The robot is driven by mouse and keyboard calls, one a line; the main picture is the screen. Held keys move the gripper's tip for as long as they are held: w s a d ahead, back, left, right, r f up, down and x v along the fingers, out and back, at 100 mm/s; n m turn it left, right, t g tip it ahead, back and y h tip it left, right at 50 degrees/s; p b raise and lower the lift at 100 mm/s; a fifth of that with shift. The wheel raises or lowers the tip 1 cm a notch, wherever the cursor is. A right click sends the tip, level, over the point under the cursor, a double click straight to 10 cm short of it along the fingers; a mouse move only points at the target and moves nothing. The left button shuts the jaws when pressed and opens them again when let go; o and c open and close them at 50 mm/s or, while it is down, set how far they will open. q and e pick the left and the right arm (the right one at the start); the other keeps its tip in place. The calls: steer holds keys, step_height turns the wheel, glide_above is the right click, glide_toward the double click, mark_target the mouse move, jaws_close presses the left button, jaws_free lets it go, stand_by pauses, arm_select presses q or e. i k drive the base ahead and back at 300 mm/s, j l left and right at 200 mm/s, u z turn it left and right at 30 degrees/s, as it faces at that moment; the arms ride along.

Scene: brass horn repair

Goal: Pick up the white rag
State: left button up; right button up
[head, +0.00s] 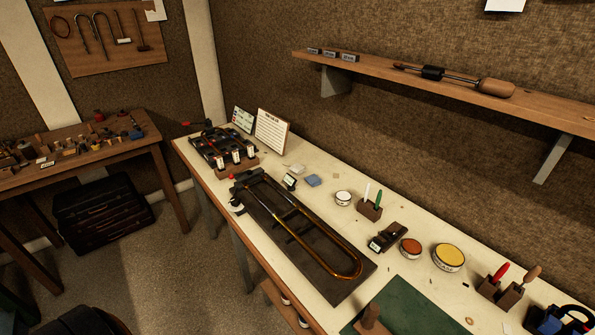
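A small pale, folded-looking piece (295,169) lies on the cream workbench (405,235), behind the slide board. It looks like the white rag, but it is too small to be certain. A blue folded piece (313,180) lies just to its right, apart from it. Neither of my grippers shows in the head view.
A dark board (340,289) holding a brass slide (331,245) fills the bench's middle front. A white jar (343,198) and a brush block (369,209) stand to the right. A printed card (272,132) stands behind.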

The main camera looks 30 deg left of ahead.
mark_target(296, 169)
steer(key=k+j+z, duration=0.1)
steer(key=j+z, duration=0.2)
steer(key=k+j+z, duration=0.1)
steer(key=j+z, duration=0.25)
steer(key=k+j+z, duration=0.1)
steer(key=j+z, duration=0.2)
steer(key=z, duration=0.2)
steer(key=k+j+z, duration=0.1)
steer(key=j+z, duration=0.2)
steer(key=z, duration=0.2)
steer(key=k+j+z, duration=0.2)
steer(key=z, duration=0.25)
steer(key=k+j+z, duration=0.15)
steer(key=z, duration=0.35)
steer(key=k+z, duration=0.25)
steer(key=z, duration=0.25)
steer(key=k+j+z, duration=0.15)
steer(key=k, duration=0.6)
steer(key=k+j+z, duration=0.15)
steer(key=k, duration=0.6)
steer(key=i+l, duration=0.05)
steer(key=l, duration=0.05)
